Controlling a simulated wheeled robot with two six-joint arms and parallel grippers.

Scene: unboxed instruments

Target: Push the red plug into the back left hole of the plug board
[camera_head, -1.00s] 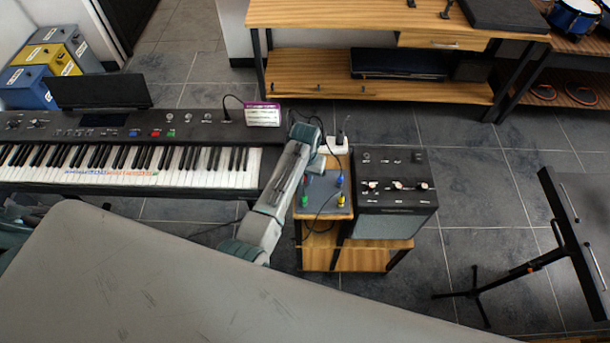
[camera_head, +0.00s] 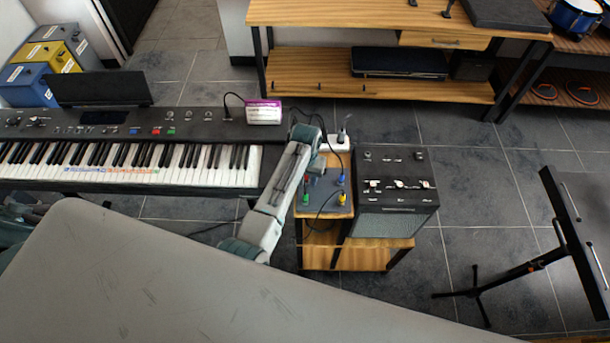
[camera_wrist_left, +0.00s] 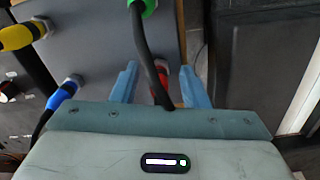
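The plug board (camera_head: 323,188) is a grey panel on a small wooden stand. Green (camera_head: 306,199), yellow (camera_head: 342,199) and blue (camera_head: 341,179) plugs stand in it. My left gripper (camera_head: 314,168) is over its back left corner, and the arm hides much of that area. In the left wrist view the red plug (camera_wrist_left: 161,74) is between my two spread blue fingers (camera_wrist_left: 158,84), with gaps on both sides. A metal ring shows at its end, at the board; its depth in the hole is hard to tell. A black cable partly covers it. My right gripper is not in view.
A black amplifier (camera_head: 394,185) stands close to the right of the board. A keyboard (camera_head: 120,165) is to the left. A white power strip (camera_head: 336,143) is behind the board. Loose black cables loop over the board.

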